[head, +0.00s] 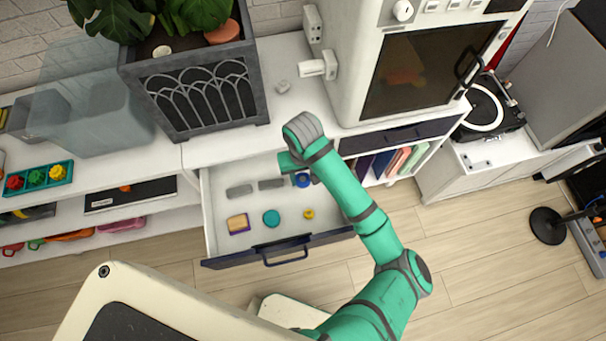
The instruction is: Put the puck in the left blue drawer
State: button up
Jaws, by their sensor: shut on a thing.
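The left blue drawer (335,237) is pulled open below the white worktop, with a dark blue front and bar handle. My gripper (288,161) is above the back right of this drawer. Its fingers are mostly hidden behind my wrist and forearm. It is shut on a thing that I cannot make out. A round blue piece (303,180) shows beside my forearm; I cannot tell whether it is held or lies in the drawer. A flat round teal piece (271,218) lies in the drawer. I cannot tell which piece is the puck.
The drawer also holds a tan and purple block (238,223), a small yellow piece (309,214) and two grey bars (240,191). A second blue drawer (400,138) to the right is closed. A planter (205,95) and a white cabinet machine (430,70) stand above.

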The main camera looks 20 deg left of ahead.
aim_at(305, 175)
jog(key=w+f, duration=0.2)
jog(key=f, duration=0.1)
jog(key=w+a+f, duration=0.1)
jog(key=shift+w+f, duration=0.3)
jog(key=shift+f, duration=0.1)
jog(key=shift+w+f, duration=0.15)
jog(key=shift+f, duration=0.75)
jog(key=shift+w+f, duration=0.1)
jog(key=shift+f, duration=0.75)
jog(key=shift+f, duration=0.1)
jog(key=o, duration=1.1)
jog(key=shift+o, duration=0.2)
notch_tip(305, 175, up, 12)
